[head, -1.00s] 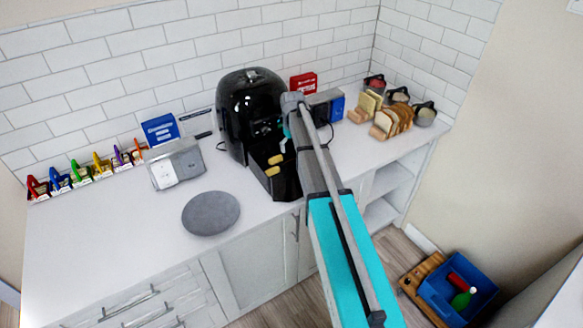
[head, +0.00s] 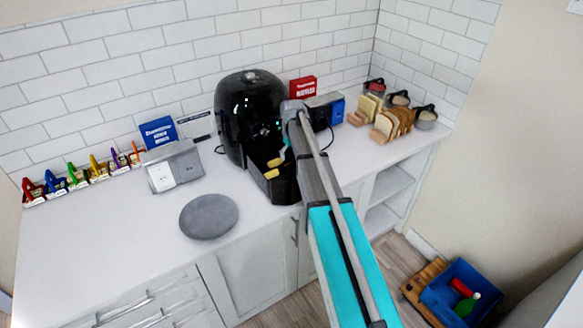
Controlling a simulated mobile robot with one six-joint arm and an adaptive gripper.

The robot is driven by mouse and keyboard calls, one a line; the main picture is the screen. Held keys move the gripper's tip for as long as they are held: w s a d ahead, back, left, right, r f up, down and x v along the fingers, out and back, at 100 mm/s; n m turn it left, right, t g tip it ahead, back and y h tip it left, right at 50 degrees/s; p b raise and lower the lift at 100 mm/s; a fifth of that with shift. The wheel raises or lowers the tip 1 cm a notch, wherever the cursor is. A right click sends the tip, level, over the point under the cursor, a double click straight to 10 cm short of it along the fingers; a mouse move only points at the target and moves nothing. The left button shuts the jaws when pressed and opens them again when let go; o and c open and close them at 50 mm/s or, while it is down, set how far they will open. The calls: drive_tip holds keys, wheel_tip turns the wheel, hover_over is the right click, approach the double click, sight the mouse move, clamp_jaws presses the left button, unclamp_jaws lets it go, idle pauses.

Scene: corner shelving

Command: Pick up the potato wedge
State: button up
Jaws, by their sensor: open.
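Yellow potato wedges (head: 271,174) show in the pulled-out drawer of the black air fryer (head: 250,108), one near the front edge and one a little behind it. They are small in the head view, and the right part of the drawer is hidden by my arm. My gripper (head: 287,139) is at the far end of the arm, just above the drawer and close to the wedges. It is open, mostly hidden behind my own wrist, and no wedge can be seen between its fingers.
A round grey plate (head: 209,216) lies on the white counter (head: 100,245), left of the drawer. Bread slices (head: 392,123) and jars are at the right. A blue bin (head: 460,290) is on the floor. The front left counter is clear.

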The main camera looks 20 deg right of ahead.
sight(292, 164)
drive_tip(key=shift+f+b, duration=2.05)
drive_tip(key=shift+f, duration=0.25)
drive_tip(key=c, duration=0.6)
